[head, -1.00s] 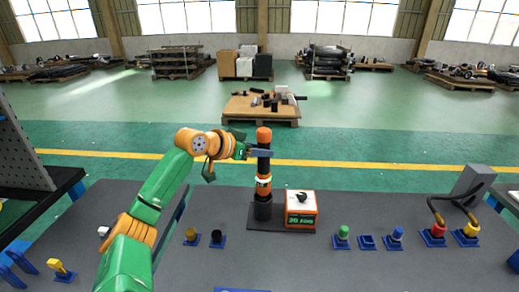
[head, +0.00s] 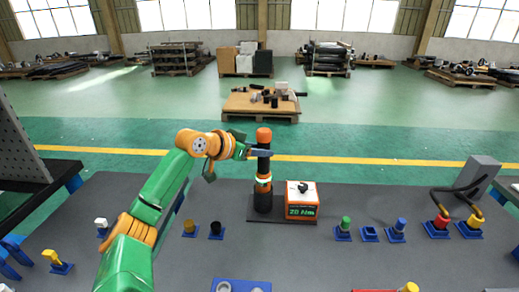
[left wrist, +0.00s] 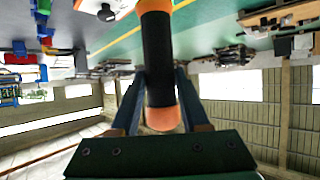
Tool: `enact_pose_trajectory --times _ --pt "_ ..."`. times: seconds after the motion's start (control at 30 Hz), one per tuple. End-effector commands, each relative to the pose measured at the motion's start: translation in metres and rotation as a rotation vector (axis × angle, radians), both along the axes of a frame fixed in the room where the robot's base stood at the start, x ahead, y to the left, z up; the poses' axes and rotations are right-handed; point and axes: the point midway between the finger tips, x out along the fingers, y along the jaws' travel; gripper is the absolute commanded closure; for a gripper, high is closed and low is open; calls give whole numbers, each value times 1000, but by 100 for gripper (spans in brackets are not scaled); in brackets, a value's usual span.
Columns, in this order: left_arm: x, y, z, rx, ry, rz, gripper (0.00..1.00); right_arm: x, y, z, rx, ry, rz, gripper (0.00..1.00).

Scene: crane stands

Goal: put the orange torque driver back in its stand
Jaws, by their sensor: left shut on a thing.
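The torque driver (head: 264,164) is upright, black with an orange cap and an orange-and-white band lower down. My left gripper (head: 263,154) is shut on its upper black part, just below the cap. In the left wrist view the driver (left wrist: 158,60) runs between the two fingers of the gripper (left wrist: 160,80). The stand (head: 255,219) is a dark base plate with a black holder, beside an orange and white box (head: 302,204) reading 20 Nm. The driver's lower end lines up with the holder; I cannot tell how deep it sits. My right gripper is out of view.
Green (head: 345,224) and blue (head: 400,224) capped pieces in blue sockets stand right of the stand. Red and yellow plugs with cables join a grey box (head: 482,174). Yellow and black pieces stand to the left. A blue holed block (head: 240,287) is at the front edge.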

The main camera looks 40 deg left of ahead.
Motion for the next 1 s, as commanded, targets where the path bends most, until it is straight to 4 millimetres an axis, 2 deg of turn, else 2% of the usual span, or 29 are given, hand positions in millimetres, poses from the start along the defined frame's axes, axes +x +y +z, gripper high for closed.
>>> enact_pose_trajectory --times 0.47,0.5,0.6,0.63,1.0 --pt "0 0 -16 1 -7 0 100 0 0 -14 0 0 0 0" --pt "0 0 -16 1 -7 0 52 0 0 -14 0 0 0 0" --pt "0 0 -15 1 -6 0 25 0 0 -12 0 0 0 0" --pt "0 0 -15 1 -5 0 20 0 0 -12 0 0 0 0" --pt "0 0 -18 0 3 0 20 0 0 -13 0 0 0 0"
